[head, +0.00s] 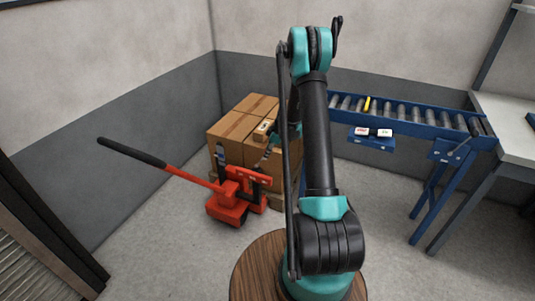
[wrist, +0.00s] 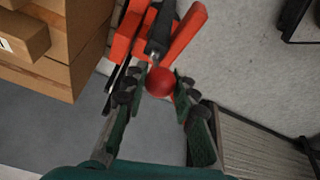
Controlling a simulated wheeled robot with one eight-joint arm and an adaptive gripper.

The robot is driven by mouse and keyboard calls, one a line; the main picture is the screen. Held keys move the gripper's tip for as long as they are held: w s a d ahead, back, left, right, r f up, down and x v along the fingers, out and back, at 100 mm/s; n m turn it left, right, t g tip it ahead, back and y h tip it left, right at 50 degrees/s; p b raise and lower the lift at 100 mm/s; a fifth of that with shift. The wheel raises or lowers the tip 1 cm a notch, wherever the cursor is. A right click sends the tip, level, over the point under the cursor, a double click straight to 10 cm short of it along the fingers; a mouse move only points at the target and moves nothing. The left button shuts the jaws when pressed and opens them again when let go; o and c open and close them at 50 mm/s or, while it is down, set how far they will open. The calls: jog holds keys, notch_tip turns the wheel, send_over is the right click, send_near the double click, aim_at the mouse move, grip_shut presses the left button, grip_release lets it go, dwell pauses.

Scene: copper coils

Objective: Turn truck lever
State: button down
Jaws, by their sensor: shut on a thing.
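The orange-red pallet truck (head: 229,203) stands on the floor in front of the stacked boxes. Its long bar with a black grip (head: 130,152) slants up to the left. In the wrist view, the truck (wrist: 186,34) is at the top, with a dark lever (wrist: 161,32) ending in a round red knob (wrist: 160,83). My gripper (wrist: 159,80) has one finger on each side of the knob and is shut on it. In the head view my arm and the boxes crowd this spot, and the knob cannot be made out.
Brown cartons (head: 232,126) are stacked behind the truck and also show at the left of the wrist view (wrist: 62,68). A blue roller conveyor (head: 420,129) stands at the right beside a table (head: 510,125). The floor left of the truck is clear.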

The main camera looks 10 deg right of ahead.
jog(key=shift+w+a+r+g+h, duration=0.35)
jog(key=shift+a+h, duration=0.1)
jog(key=shift+a, duration=0.1)
jog(key=shift+w+a+r+g+h, duration=0.2)
jog(key=shift+w+a+g+h, duration=0.15)
jog(key=shift+a+h, duration=0.15)
jog(key=shift+w+a+r+g+h, duration=0.2)
jog(key=shift+w+a+g+h, duration=0.3)
jog(key=shift+w+a+h, duration=0.25)
jog(key=shift+w+a+r, duration=0.1)
jog(key=shift+w+a, duration=0.35)
jog(key=shift+a, duration=0.35)
jog(key=c, duration=1.2)
grip_release()
notch_tip(320, 180, up, 12)
jog(key=shift+w+d, duration=0.15)
